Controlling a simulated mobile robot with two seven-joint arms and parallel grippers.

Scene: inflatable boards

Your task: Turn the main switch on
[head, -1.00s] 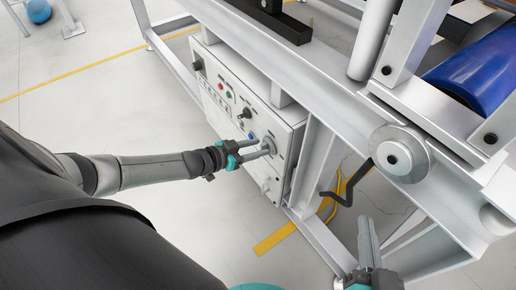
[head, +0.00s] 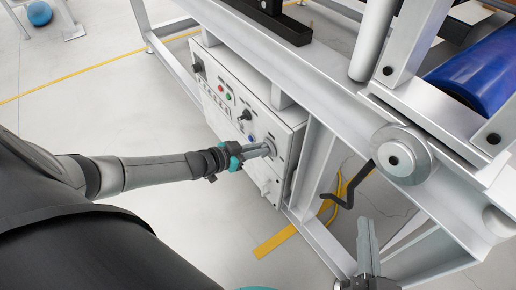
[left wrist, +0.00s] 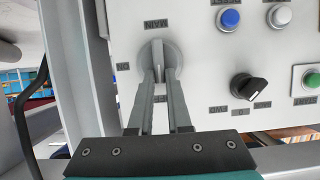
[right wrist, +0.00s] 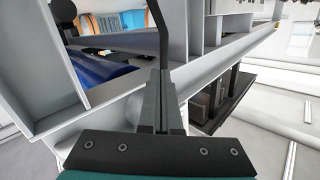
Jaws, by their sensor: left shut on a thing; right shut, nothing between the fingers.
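The main switch (left wrist: 158,55) is a grey round dial with a raised handle on the white control panel (left wrist: 200,50), under an upside-down MAIN label. Its handle stands nearly upright in the left wrist view. Smaller labels sit to its left and below it, the lower one partly hidden by the fingers. My left gripper (left wrist: 160,82) is shut on the handle; in the head view its fingers (head: 266,150) reach the panel's right part and hide much of the switch. My right gripper (head: 366,238) is shut and empty, well right of the panel, beside the frame.
The panel also has a black selector knob (left wrist: 248,87), a blue button (left wrist: 230,18), a white button (left wrist: 279,16) and a green button (left wrist: 311,80). The grey machine frame (head: 330,90) rises above the panel. A black crank handle (head: 345,190) hangs near my right gripper.

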